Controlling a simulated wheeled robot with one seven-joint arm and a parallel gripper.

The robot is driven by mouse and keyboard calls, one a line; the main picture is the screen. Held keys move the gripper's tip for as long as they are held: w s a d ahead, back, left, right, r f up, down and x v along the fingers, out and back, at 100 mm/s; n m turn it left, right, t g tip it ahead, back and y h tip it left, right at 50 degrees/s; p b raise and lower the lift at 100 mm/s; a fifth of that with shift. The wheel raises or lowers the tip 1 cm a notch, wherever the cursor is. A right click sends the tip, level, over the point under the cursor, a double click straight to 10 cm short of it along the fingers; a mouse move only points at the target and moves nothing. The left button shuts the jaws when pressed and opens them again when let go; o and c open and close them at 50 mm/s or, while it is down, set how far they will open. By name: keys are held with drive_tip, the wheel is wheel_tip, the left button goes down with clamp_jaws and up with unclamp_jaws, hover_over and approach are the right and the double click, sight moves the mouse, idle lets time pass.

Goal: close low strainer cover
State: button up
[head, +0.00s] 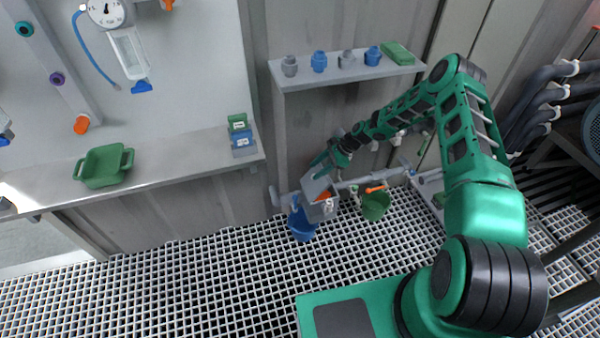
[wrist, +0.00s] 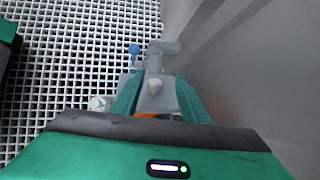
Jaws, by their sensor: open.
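The low strainer (head: 322,210) is a small grey box on the pipe near the floor, left of middle in the head view. Its grey cover (head: 313,188) looks tilted up, with orange showing inside. In the wrist view the cover (wrist: 168,101) lies between my two green fingers, with a pale knob on it and a strip of orange just below. My gripper (head: 320,163) is open, directly above and behind the strainer. Whether a finger touches the cover cannot be told. The hinge is hidden.
A blue bucket (head: 303,226) stands below the strainer and a green bucket (head: 376,206) to its right. The grey pipe (head: 350,184) runs along the wall. A shelf (head: 345,76) with several fittings hangs above. The grating in front is clear.

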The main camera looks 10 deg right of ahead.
drive_tip(key=s+a+r, duration=0.6)
drive_tip(key=a+r, duration=0.1)
drive_tip(key=a, duration=0.3)
drive_tip(key=shift+r, duration=0.2)
